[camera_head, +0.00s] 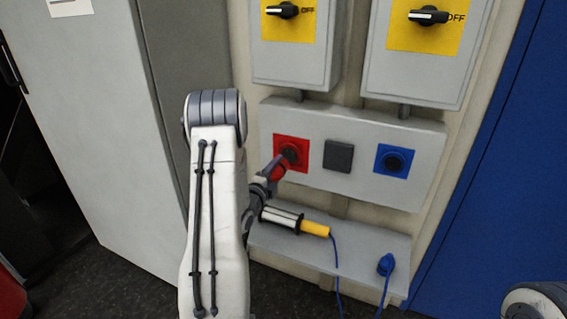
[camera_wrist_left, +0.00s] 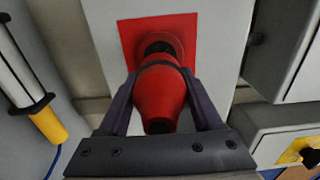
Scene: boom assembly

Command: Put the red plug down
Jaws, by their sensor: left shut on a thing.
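The red plug (camera_wrist_left: 160,95) is between the fingers of my left gripper (camera_wrist_left: 162,80), which is shut on it. The plug's front end is at the round socket on the red square plate (camera_wrist_left: 188,28); I cannot tell whether it is fully in. In the head view the red plug (camera_head: 276,170) shows beside the red socket (camera_head: 290,152), partly hidden by my left gripper (camera_head: 268,178). My right gripper is out of view; only part of my right arm shows at the bottom right corner.
The grey panel also has a dark square cover (camera_head: 338,156) and a blue socket (camera_head: 394,161). Below, a shelf (camera_head: 370,245) holds a lamp with a yellow handle (camera_head: 314,229) and a blue plug (camera_head: 386,264), with blue cables hanging. Two switch boxes (camera_head: 406,85) are above.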

